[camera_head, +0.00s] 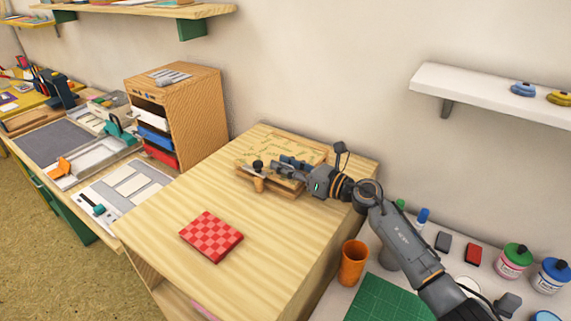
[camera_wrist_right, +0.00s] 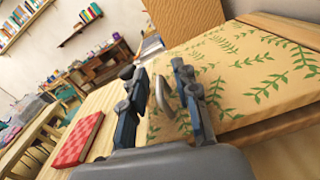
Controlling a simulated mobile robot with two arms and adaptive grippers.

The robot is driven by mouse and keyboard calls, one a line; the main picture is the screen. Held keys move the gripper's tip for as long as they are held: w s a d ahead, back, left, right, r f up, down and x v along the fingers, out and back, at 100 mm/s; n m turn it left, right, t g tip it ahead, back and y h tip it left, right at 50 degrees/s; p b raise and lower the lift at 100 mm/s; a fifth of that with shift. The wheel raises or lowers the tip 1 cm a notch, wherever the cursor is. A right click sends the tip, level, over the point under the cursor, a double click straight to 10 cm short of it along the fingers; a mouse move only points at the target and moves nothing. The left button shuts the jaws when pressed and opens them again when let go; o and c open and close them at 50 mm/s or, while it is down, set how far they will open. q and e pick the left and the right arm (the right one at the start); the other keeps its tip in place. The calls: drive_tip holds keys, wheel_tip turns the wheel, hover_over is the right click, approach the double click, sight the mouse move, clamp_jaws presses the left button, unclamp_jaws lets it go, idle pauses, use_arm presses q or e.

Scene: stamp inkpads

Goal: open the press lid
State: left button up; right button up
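The press (camera_head: 307,145) is a flat wooden box on the wooden table, with green leaf sprigs on its pale lid. The lid (camera_wrist_right: 262,80) fills the right of the wrist view and lies flat on the base. My right gripper (camera_head: 284,168) is over the press's front part, fingers apart. In the wrist view a pale curved loop (camera_wrist_right: 163,95) shows between the open fingers; I cannot tell whether they touch it. A dark knob (camera_head: 258,165) and a wooden knob (camera_head: 258,185) show just left of the fingers. My left gripper is out of view.
A red checkered pad (camera_head: 211,237) lies on the table in front of the press. A wooden drawer cabinet (camera_head: 200,105) stands to the left. An orange cup (camera_head: 354,262) and ink jars (camera_head: 515,260) stand on the right-hand surface. The table's front left is clear.

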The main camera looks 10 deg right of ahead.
clamp_jaws()
drive_tip(key=shift+r, duration=0.1)
